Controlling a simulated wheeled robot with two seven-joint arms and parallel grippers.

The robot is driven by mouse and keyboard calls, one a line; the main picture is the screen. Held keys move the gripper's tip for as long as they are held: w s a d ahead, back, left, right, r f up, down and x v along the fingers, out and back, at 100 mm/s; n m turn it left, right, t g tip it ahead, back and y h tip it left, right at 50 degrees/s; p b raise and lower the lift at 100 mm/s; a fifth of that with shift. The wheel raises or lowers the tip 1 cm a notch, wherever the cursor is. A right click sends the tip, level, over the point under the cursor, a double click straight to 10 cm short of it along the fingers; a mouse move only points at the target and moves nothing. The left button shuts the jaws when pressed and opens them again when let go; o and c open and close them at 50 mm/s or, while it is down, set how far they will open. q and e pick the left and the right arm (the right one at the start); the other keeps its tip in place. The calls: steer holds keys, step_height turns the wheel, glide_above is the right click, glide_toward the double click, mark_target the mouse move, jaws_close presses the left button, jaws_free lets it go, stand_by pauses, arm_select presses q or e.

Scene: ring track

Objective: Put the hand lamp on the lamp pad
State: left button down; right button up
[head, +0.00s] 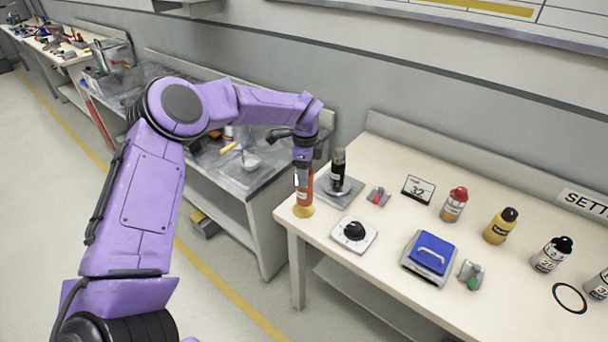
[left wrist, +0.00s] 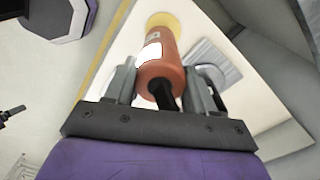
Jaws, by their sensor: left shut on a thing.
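My left gripper (head: 303,168) is shut on an orange-red cylinder with a white label (head: 304,188), which looks like the hand lamp. It hangs upright at the left front corner of the pale table (head: 375,148). In the left wrist view the hand lamp (left wrist: 160,62) sits between both fingers, its black end toward my palm. A yellow disc (head: 303,211) shows at its lower end, also in the left wrist view (left wrist: 165,19). I cannot tell whether the disc is part of the lamp or a pad below it. My right gripper is out of view.
A grey bench (head: 235,178) is at left.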

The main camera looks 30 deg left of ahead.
arm_select(q)
steer(key=f, duration=0.1)
steer(key=f+p, duration=0.1)
steer(key=f, duration=0.1)
steer(key=shift+w+a+f, duration=0.15)
steer(key=shift+a+f, duration=0.05)
steer(key=shift+f, duration=0.1)
steer(key=shift+f+b, duration=0.25)
steer(key=shift+b, duration=0.05)
steer(key=shift+c, duration=1.8)
jaws_free()
steer(key=shift+r, duration=0.1)
steer(key=shift+r, duration=0.25)
step_height(320, 180, up, 11)
steer(key=shift+f+b, duration=0.1)
steer(key=shift+b, duration=1.15)
steer(key=shift+r, duration=0.45)
